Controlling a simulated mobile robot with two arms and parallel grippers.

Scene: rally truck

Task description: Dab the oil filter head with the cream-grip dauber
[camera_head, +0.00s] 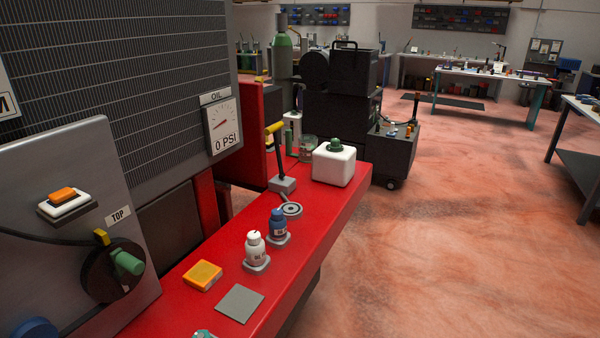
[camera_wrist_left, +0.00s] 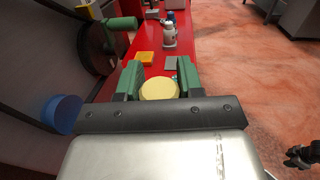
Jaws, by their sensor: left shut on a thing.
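My left gripper (camera_wrist_left: 158,88) shows in the left wrist view with green fingers, shut on the cream-grip dauber (camera_wrist_left: 159,89). Only the round cream end of the dauber shows; its tip is hidden. It is above the near end of the red shelf. No part is clearly labelled oil filter head. A black round fitting with a green handle (camera_head: 127,263) sits on the grey panel, below a TOP label. A blue round part (camera_head: 36,328) is lower on that panel and also shows in the wrist view (camera_wrist_left: 62,113). A dark shape (camera_wrist_left: 302,157) at lower right may be my right gripper.
The red shelf (camera_head: 340,205) bears an orange block (camera_head: 203,275), a grey pad (camera_head: 240,303), a white bottle (camera_head: 256,250), a blue bottle (camera_head: 278,225), a grey ring (camera_head: 290,209) and a white container (camera_head: 334,165). Open floor lies to the right.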

